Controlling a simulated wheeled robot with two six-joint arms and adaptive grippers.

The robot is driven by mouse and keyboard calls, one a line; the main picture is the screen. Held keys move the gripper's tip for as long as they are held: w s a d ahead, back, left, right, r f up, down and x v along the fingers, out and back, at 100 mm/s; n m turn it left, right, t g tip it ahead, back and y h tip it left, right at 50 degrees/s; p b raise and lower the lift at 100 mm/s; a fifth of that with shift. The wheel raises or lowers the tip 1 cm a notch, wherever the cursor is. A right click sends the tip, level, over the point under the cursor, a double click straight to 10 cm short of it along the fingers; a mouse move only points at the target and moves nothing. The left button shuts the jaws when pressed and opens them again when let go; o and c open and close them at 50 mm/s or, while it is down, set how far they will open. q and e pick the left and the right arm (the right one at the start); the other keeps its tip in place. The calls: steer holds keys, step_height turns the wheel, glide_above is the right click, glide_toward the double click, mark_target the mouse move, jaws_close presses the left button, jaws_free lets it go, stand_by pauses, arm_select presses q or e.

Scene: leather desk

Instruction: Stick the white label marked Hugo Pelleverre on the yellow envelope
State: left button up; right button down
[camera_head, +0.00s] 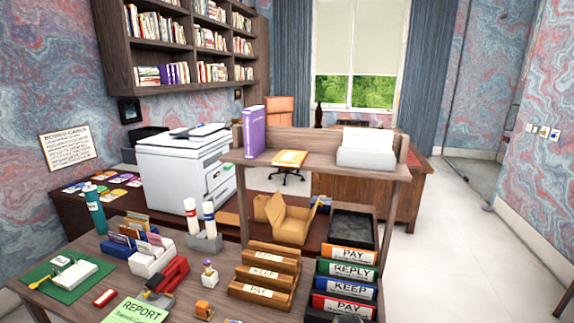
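I cannot make out a label reading Hugo Pelleverre; the small print here is too fine to read. A flat yellow-orange item with a pale patch (290,158) lies on the raised shelf; I cannot tell whether it is the yellow envelope. Coloured envelopes or cards stand in a blue sorter (120,240) and a white sorter (152,262) at the left of the desk. Neither of my grippers shows in the head view.
Wooden trays (262,292) and coloured PAY, REPLY and KEEP trays (344,288) fill the desk's front right. A green REPORT sheet (138,311), a green mat (45,286) and a teal bottle (95,210) are at left. A printer (180,170) stands behind.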

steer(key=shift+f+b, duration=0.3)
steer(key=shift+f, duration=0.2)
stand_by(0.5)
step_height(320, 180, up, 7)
steer(key=p, duration=0.8)
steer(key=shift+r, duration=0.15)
